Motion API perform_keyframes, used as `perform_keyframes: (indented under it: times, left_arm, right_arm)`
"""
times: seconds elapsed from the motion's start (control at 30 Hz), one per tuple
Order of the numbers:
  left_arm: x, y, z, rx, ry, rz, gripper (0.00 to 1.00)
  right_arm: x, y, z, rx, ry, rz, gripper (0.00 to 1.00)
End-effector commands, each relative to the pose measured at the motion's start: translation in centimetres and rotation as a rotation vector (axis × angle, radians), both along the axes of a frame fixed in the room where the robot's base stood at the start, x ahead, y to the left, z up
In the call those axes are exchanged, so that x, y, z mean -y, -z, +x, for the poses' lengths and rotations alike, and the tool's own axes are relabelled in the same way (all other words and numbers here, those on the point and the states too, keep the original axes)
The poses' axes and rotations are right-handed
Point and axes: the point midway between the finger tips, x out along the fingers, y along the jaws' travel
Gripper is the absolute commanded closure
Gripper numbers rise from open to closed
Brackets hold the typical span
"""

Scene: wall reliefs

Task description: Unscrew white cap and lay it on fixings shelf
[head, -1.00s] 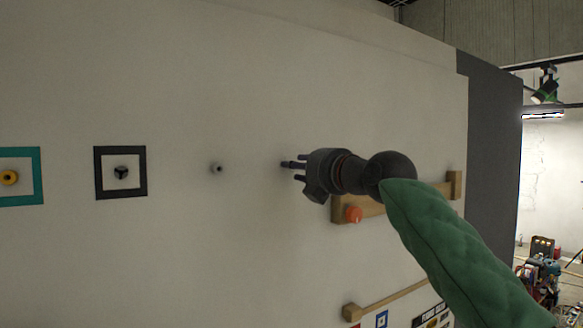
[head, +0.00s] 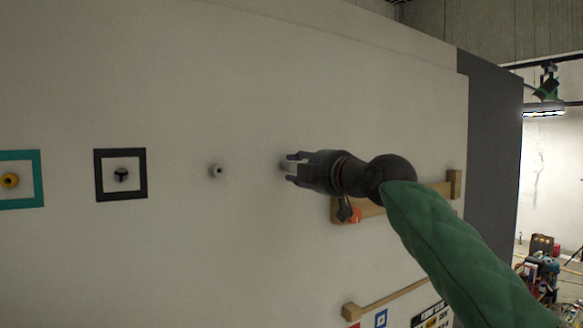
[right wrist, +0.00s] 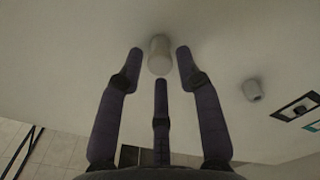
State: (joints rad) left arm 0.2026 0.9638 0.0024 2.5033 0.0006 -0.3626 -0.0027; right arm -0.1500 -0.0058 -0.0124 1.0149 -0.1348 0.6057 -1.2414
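The white cap (right wrist: 160,55) sticks out from the pale wall. In the right wrist view it sits between the spread tips of my right gripper's three fingers (right wrist: 160,68), with gaps at the sides. In the head view only a pale bit of the cap (head: 285,166) shows beside my right gripper (head: 292,170), which is open. Whether the lower finger touches the cap I cannot tell. A wooden shelf (head: 376,209) on the wall lies below and right of the gripper, partly hidden by it; whether it is the fixings shelf I cannot tell. My left gripper is out of view.
An orange piece (head: 355,215) is at the shelf's left end. A small pale knob (head: 216,171) sits left of the gripper. Farther left are a black frame (head: 98,175) and a teal frame (head: 39,178). A lower wooden rail (head: 392,298) runs below. The wall between is clear.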

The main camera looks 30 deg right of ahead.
Motion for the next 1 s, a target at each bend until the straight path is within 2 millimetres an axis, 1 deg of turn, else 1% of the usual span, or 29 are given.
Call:
perform_keyframes:
  times: [0.23,0.5,0.6,0.83,1.0]
  left_arm:
    - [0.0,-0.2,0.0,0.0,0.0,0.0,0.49]
    - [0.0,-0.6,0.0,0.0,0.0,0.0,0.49]
    - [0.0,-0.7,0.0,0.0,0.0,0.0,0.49]
    - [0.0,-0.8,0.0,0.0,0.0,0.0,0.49]
    - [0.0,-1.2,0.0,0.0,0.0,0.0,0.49]
  right_arm:
    - [0.0,0.0,0.0,-0.009,0.0,0.113,0.64]
    - [0.0,-0.1,0.0,-0.032,0.0,0.413,0.64]
    - [0.0,0.0,0.0,-0.039,0.0,0.495,0.64]
    - [0.0,0.0,0.0,-0.047,0.0,0.594,0.64]
    - [0.0,-0.1,0.0,-0.06,0.0,0.781,0.64]
